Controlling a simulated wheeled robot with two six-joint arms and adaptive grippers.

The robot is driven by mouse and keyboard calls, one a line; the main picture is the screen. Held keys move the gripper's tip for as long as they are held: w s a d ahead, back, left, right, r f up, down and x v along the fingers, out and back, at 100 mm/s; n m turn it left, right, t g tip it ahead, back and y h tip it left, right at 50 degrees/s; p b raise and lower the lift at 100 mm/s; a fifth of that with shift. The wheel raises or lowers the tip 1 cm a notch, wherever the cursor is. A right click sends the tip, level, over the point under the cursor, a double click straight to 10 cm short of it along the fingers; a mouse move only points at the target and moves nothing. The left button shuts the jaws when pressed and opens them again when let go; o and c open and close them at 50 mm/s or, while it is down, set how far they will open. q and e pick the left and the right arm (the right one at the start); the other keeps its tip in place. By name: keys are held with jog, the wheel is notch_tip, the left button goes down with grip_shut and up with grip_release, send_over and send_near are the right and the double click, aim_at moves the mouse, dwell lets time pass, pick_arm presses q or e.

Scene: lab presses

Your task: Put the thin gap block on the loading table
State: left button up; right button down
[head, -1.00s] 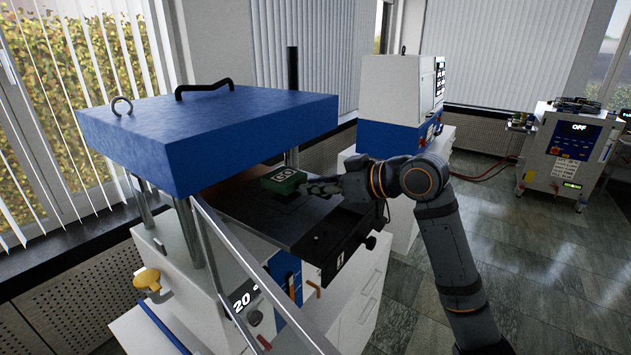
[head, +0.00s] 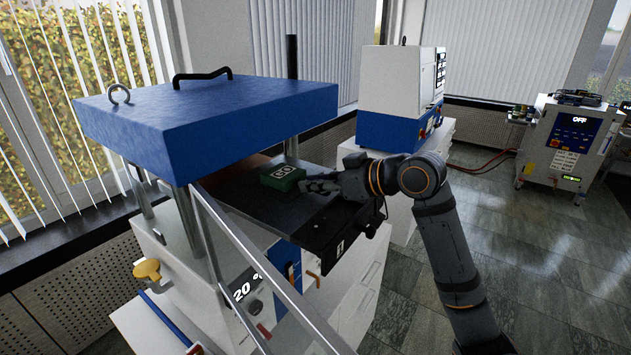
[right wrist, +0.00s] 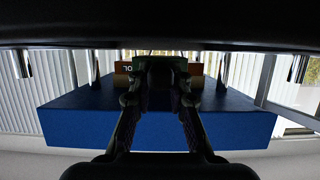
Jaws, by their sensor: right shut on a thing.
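A small green block (head: 283,179) with white characters on top is at the dark loading table (head: 262,208) of the blue-topped press. It looks flat and appears to rest on the table, but its underside is hidden. My right gripper (head: 307,186) reaches in from the right and is shut on the green block. In the right wrist view, turned upside down, the green block (right wrist: 162,62) sits between my fingertips (right wrist: 159,88). My left gripper is not in view.
The blue press head (head: 205,120) overhangs the far part of the table on metal columns. A clear guard panel (head: 245,265) stands in front. In the right wrist view, a tan labelled thing (right wrist: 122,74) is beyond the block. A blue-and-white machine (head: 400,95) stands behind.

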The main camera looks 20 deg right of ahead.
jog(key=shift+f+b, duration=0.3)
jog(key=shift+f, duration=0.15)
dwell(0.5)
jog(key=c, duration=1.2)
grip_release()
jog(key=shift+s, duration=0.1)
jog(key=shift+d, duration=0.15)
jog(key=v, duration=0.6)
jog(key=shift+d, duration=0.1)
jog(key=shift+s+d+r, duration=0.15)
jog(key=shift+s+r, duration=0.15)
jog(key=shift+s, duration=0.25)
